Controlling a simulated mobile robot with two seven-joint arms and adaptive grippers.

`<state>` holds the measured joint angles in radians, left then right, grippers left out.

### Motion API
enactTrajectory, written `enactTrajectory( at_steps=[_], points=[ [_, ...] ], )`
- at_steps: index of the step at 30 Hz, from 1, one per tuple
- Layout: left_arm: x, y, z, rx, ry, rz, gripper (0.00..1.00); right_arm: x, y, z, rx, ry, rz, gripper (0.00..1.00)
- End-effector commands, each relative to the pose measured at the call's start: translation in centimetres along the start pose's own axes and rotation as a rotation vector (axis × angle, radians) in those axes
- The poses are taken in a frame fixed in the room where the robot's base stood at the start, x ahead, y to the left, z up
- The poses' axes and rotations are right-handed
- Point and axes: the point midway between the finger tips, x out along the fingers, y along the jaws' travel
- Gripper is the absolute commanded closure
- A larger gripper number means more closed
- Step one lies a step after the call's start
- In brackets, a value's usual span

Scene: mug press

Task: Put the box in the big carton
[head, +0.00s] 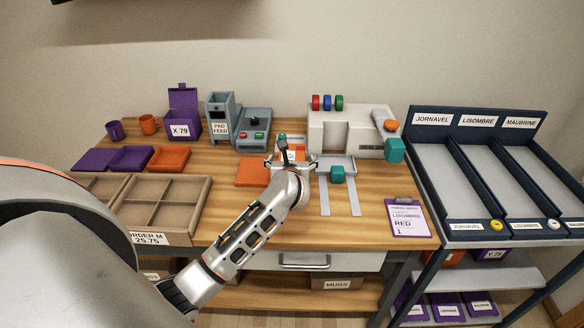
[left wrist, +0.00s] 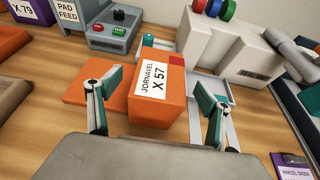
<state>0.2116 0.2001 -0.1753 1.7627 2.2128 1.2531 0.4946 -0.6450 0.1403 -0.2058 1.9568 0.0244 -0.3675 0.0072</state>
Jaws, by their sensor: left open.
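An orange box labelled JORNAVEL X 57 (left wrist: 157,108) stands on the table near the press. In the head view my left gripper hides most of it, and only part of the orange box (head: 296,154) and its white label show. My left gripper (head: 291,165) is open; in the left wrist view its fingers (left wrist: 162,97) stand on either side of the box. I cannot tell whether they touch it. A divided brown carton (head: 166,180) labelled ORDER M 25.75 sits at the table's front left, with empty compartments visible. My right gripper is not in view.
A flat orange piece (head: 251,173) lies left of the box. The grey press (head: 345,130) and pad feed (head: 221,120) stand behind. Purple (head: 130,157) and orange (head: 169,158) trays lie behind the carton. A clipboard (head: 408,218) lies front right, beside a sorting rack (head: 480,185).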

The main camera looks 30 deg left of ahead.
Motion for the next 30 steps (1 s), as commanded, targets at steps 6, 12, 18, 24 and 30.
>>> enactTrajectory(
  at_steps=[6, 12, 18, 24, 30],
  points=[
    [2.3, 0.0, 0.0, 0.001, 0.000, 0.000, 0.21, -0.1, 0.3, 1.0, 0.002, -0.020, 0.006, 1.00],
    [2.5, -0.1, 0.0, 0.000, -0.001, -0.001, 0.21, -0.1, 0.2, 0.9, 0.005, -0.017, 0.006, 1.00],
    [2.5, -0.1, 0.0, 0.000, 0.000, -0.001, 0.57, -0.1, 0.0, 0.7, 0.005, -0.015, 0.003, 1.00],
    [2.5, -0.1, 0.1, 0.000, -0.003, -0.001, 0.92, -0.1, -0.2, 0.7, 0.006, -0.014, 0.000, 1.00],
    [2.4, -0.1, 0.3, 0.000, -0.003, -0.001, 0.92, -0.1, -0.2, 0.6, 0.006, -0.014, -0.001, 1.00]
  ],
)
